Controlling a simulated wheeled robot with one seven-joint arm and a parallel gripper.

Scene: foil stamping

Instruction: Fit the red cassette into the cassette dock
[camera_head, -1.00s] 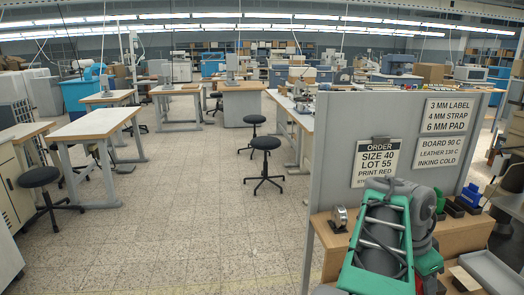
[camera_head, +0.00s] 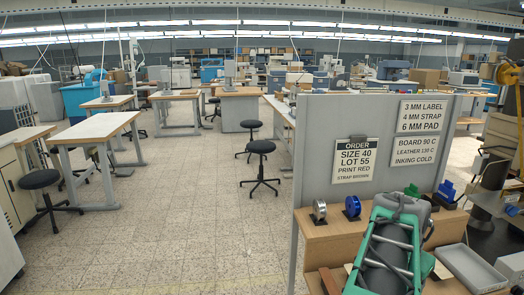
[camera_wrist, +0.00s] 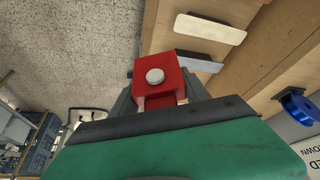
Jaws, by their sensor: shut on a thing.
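The red cassette (camera_wrist: 172,74) is a red block with a round white knob on its face, seen in the wrist view. My gripper (camera_wrist: 165,98) is shut on it, with a dark finger on each side. Floor and the edge of a wooden bench show behind the cassette, and it appears clear of the bench. In the head view my green and grey arm stands in front of the bench, and neither the gripper tips nor the cassette can be made out. I cannot identify the cassette dock in either view.
The wooden bench (camera_head: 338,232) has a grey upright panel with signs. On it are a silver roll (camera_head: 320,210), a blue spool (camera_head: 352,207) and a grey tray (camera_head: 471,268). Two pale plates (camera_wrist: 210,28) (camera_wrist: 200,63) lie along the bench in the wrist view.

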